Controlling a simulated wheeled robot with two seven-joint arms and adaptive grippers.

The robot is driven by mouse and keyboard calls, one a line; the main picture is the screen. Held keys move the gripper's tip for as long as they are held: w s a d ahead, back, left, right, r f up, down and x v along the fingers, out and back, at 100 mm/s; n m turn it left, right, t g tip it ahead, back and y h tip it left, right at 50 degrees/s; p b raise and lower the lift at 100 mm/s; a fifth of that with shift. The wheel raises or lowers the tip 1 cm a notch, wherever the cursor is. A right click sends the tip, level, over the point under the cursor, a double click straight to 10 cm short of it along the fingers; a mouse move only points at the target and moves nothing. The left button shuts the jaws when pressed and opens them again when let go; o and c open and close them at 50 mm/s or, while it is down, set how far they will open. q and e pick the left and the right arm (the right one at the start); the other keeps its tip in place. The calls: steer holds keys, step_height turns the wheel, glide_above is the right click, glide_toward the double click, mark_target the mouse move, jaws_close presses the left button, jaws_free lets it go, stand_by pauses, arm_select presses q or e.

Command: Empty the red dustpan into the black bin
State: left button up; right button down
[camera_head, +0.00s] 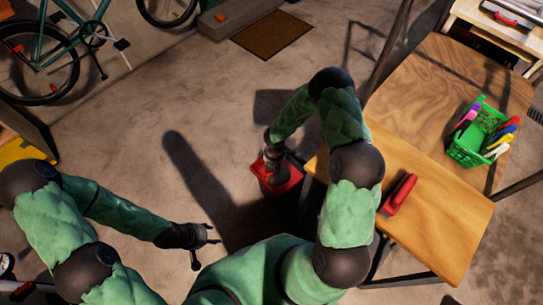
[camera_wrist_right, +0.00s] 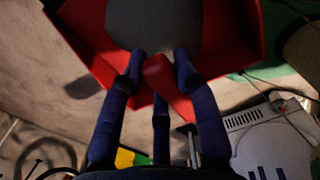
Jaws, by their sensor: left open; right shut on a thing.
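The red dustpan (camera_head: 284,184) hangs from my right gripper (camera_head: 275,160), above the floor beside the wooden table. In the right wrist view, the fingers (camera_wrist_right: 160,68) are shut around its red handle (camera_wrist_right: 161,82). The red side walls of the dustpan (camera_wrist_right: 248,35) rise beyond the fingers around a grey middle. I cannot tell whether that grey holds any debris. My left gripper (camera_head: 211,237) is open and empty over the floor at the lower middle.
A wooden table (camera_head: 440,225) at the right bears a red brush-like thing (camera_head: 399,194) and a green basket (camera_head: 466,151) of coloured items. A bicycle (camera_head: 60,45) stands at the upper left, and a brown mat (camera_head: 271,35) lies at the top. The middle floor is clear.

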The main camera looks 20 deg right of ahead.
mark_target(275, 179)
steer(key=f+n, duration=0.1)
steer(key=f, duration=0.1)
steer(key=s+f+n+b, duration=0.1)
steer(key=f+n, duration=0.1)
steer(key=f, duration=0.1)
steer(key=f+n, duration=0.1)
steer(key=f, duration=0.1)
steer(key=shift+s+a+f+b, duration=0.2)
steer(key=shift+s+b, duration=0.1)
steer(key=shift+b, duration=0.1)
steer(key=shift+r, duration=0.1)
